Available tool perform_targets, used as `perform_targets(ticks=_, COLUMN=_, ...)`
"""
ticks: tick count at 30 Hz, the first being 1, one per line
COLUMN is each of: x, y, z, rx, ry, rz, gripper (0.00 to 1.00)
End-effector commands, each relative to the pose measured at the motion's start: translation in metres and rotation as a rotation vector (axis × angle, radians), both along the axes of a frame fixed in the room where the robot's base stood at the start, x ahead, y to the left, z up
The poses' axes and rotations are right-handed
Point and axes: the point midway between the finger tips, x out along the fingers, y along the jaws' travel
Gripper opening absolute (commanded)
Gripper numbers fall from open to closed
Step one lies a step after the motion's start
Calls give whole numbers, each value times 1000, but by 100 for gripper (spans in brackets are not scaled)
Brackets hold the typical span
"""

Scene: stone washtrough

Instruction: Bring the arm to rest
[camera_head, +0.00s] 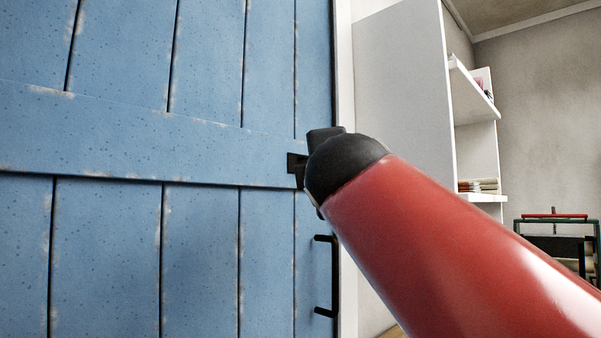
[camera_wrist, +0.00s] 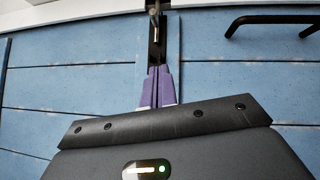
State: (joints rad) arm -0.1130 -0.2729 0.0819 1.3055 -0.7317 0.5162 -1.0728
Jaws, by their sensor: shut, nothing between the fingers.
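My arm, red with a black end, reaches from the lower right toward a blue plank door (camera_head: 120,150) in the head view. In that view my gripper is hidden behind the arm. In the wrist view my gripper (camera_wrist: 157,70) has purple fingers, shut together with nothing between them. The fingers point at a dark metal latch (camera_wrist: 156,28) on the blue door. I cannot tell whether the fingertips touch it. Part of the latch shows at the door's edge in the head view (camera_head: 295,165), beside the arm's black end.
A black pull handle (camera_head: 333,275) is on the door below the latch; it shows at upper right in the wrist view (camera_wrist: 275,20). A white shelf unit (camera_head: 400,90) with items stands right of the door frame. A green-framed object (camera_head: 556,222) stands farther right.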

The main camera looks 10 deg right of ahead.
Motion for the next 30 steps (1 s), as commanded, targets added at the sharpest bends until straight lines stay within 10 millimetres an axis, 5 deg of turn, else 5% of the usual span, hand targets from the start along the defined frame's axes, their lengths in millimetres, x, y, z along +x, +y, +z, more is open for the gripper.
perform_targets(ticks=9, x=0, y=-1, z=-2, rx=8, ry=5, rz=0, gripper=0)
perform_targets(ticks=13, x=-1, y=-6, z=-35, rx=109, ry=71, rz=-1, gripper=0)
perform_targets(ticks=20, x=-26, y=-26, z=-189, rx=601, ry=345, rz=-84, gripper=0)
perform_targets(ticks=30, x=-129, y=-35, z=-420, rx=1337, ry=669, rz=-454, gripper=0)
